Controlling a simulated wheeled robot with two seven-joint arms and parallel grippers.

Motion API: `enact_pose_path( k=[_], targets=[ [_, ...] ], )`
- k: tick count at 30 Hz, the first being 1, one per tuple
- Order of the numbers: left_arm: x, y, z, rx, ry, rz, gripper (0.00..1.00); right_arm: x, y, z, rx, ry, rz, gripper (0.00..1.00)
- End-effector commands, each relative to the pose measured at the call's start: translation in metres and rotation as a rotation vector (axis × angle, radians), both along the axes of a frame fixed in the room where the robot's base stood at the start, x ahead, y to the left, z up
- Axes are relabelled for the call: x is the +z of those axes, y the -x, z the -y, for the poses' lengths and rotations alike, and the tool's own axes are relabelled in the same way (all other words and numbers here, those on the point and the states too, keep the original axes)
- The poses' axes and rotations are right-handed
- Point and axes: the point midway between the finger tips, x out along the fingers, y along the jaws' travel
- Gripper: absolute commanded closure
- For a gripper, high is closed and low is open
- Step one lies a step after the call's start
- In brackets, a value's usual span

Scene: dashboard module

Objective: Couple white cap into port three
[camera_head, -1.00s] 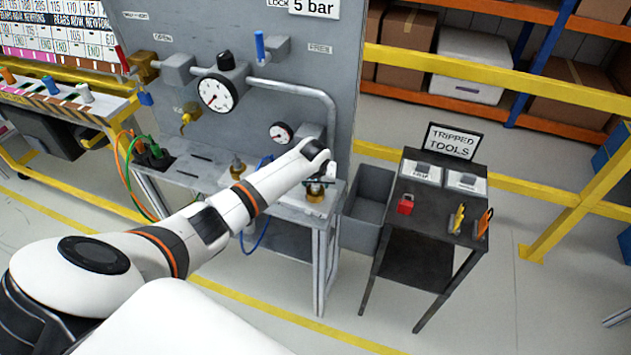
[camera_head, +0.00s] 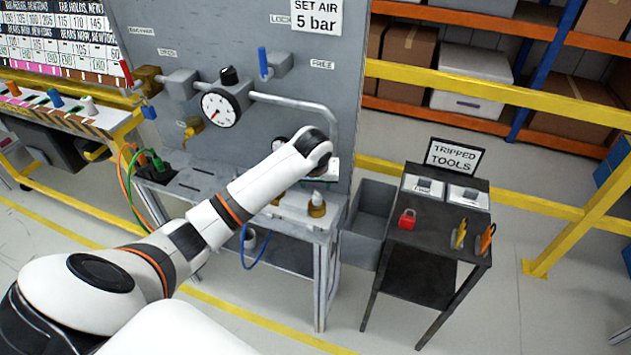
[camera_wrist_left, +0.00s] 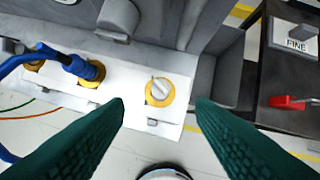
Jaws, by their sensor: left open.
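A pale white cap (camera_head: 317,198) stands in the brass port (camera_head: 316,210) at the right end of the bench top. In the left wrist view the cap (camera_wrist_left: 160,92) sits inside the brass ring (camera_wrist_left: 152,101); I cannot tell how deep it is seated. My left gripper (camera_wrist_left: 160,103) is open, with its dark green fingers apart on either side of the cap and nothing between them. It hangs above the port, clear of the cap. In the head view my own wrist mostly hides it. My right gripper is not in view.
A blue hose plug (camera_wrist_left: 80,67) is in the neighbouring brass port. A panel with a gauge (camera_head: 220,107) and pipes rises behind the bench.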

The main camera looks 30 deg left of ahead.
Motion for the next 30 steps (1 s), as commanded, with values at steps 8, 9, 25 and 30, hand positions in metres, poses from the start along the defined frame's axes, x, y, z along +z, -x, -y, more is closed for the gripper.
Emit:
enact_pose_path(
  k=[8, 9, 25, 30],
  targets=[
    [0.008, 0.003, 0.001, 0.000, 0.000, -0.001, 0.49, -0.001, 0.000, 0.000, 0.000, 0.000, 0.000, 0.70],
    [0.008, 0.003, 0.001, 0.000, 0.000, -0.001, 0.49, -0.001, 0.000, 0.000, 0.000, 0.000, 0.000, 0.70],
    [-0.060, 0.107, 0.097, -0.341, 0.013, -0.065, 1.00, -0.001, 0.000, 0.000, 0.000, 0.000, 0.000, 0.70],
    [-0.071, 0.177, 0.133, -0.495, 0.018, -0.075, 1.00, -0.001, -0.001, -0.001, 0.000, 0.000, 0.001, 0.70]
  ],
)
